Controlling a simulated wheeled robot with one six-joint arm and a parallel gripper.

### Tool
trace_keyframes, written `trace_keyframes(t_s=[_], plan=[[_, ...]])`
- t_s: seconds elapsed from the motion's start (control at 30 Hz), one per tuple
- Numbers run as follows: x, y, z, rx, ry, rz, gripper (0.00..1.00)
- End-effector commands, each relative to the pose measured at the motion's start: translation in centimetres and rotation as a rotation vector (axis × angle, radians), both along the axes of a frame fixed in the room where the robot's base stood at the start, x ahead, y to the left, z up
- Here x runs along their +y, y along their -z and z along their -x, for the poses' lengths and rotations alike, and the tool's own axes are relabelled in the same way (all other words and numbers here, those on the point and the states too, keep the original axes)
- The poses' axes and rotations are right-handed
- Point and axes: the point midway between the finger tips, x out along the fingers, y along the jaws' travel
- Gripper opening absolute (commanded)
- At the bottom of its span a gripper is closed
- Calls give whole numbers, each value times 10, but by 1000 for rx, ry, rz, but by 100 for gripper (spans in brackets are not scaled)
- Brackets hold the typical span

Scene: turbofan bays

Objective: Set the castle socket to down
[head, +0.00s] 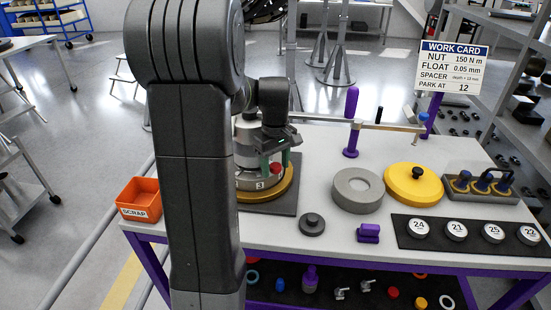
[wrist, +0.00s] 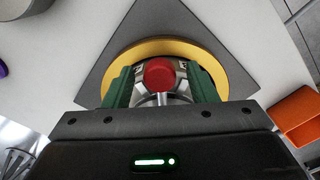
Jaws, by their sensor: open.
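A grey metal assembly (head: 246,165), marked 3, stands upright in a gold ring (head: 284,189) on a dark square plate at the left part of the table. A red round knob (head: 275,169) shows on its side near the top; the knob also shows in the wrist view (wrist: 159,74). My gripper (head: 276,161) has green fingers and is beside the assembly's upper part. In the wrist view my gripper (wrist: 159,88) is open, with one finger on each side of the knob and gaps between. I cannot tell for sure which part is the castle socket. My arm hides the assembly's left side.
An orange scrap bin (head: 139,199) stands left of the plate. A grey ring (head: 358,190), a yellow disc (head: 413,184) and a small dark knobbed disc (head: 312,224) lie to the right. A purple post (head: 351,120) stands behind. The work card (head: 453,68) is at back right.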

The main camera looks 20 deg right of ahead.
Motion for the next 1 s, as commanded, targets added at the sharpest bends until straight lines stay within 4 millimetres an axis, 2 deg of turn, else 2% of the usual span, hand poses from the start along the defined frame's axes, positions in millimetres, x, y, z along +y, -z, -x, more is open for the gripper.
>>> trace_keyframes(t_s=[0.17, 0.6, 0.8, 1.0], plan=[[0, -19, -1, -5, 0, 2, 52], [0, -113, 0, -4, 0, 2, 52], [0, -134, 0, -1, 0, 1, 52], [0, -138, 0, 0, 0, 0, 52]])
